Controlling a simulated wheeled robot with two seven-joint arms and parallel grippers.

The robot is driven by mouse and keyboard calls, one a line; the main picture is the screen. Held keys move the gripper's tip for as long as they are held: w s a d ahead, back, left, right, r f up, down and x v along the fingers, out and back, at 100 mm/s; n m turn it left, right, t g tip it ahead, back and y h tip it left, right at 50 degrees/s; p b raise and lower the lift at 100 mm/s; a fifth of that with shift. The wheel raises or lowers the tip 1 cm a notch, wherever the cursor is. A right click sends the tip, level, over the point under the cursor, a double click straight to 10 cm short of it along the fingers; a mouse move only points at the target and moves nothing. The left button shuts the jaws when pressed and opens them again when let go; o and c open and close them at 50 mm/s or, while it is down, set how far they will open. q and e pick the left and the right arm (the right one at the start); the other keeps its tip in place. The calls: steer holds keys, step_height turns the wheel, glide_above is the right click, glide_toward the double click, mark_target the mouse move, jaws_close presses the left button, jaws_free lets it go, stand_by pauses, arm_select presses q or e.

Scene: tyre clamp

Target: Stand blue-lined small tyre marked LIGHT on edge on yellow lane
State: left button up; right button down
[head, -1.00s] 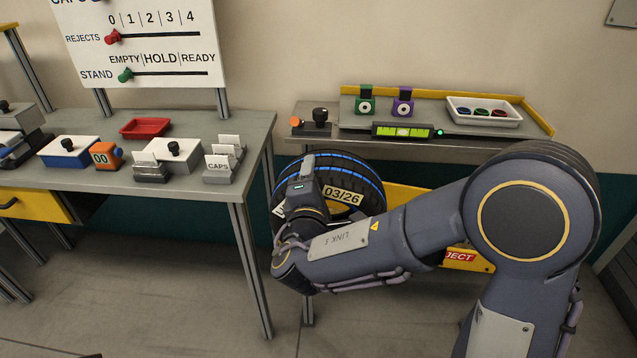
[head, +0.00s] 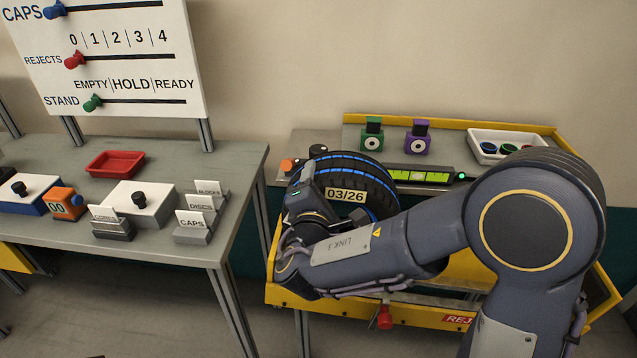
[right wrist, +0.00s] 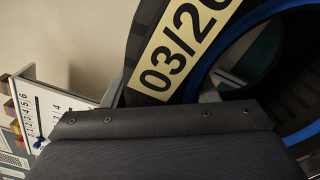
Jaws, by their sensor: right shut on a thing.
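The blue-lined tyre (head: 352,181) is black with blue rings and a yellow 03/26 label. My right gripper (head: 312,186) is shut on it and holds it upright in front of the back bench. The tyre also fills the top of the right wrist view (right wrist: 150,45), where its hollow middle shows at the right. A LIGHT mark cannot be read on it. My right arm hides its lower part, so I cannot tell whether it touches anything. A yellow-walled tray (head: 350,304) marked REJ stands below it. I cannot make out the yellow lane. My left gripper is not in view.
The back bench (head: 318,137) carries a green block (head: 372,136), a purple block (head: 418,137), a level gauge (head: 420,174) and a white tray (head: 480,155) of coloured rings. The left table (head: 225,228) holds a red tray (head: 115,163), boxes and card holders.

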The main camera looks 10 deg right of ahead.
steer(key=shift+f+b, duration=0.65)
steer(key=shift+f, duration=0.55)
step_height(320, 180, down, 4)
steer(key=b, duration=0.3)
step_height(320, 180, down, 3)
steer(key=b, duration=0.4)
steer(key=shift+f, duration=0.1)
steer(key=shift+r, duration=0.25)
steer(key=shift+f+b, duration=0.9)
steer(key=shift+b, duration=0.65)
stand_by(0.3)
